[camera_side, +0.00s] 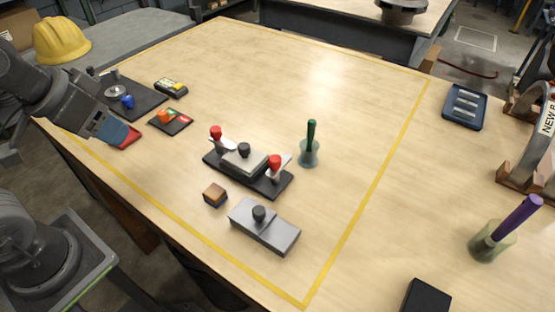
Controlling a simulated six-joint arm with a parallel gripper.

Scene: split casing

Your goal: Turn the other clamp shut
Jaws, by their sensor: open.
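A dark fixture base (212,160) on the table holds a grey casing part (240,162) with a black knob on top. A red-knobbed clamp (216,133) stands at its left end, with a pale plate beside it. A second red-knobbed clamp (275,162) stands at its right end, also with a pale plate. I cannot tell from this view which clamp is shut. My gripper (124,138) is at the left of the table, well away from the fixture. It is open, and nothing shows held in it; its fingertips are small and partly hidden.
A grey block with a black knob (266,231) and a wooden cube (215,195) lie in front of the fixture. A green-handled tool in a cup (309,151) stands close to its right. Small trays and a yellow-black device (171,87) lie left.

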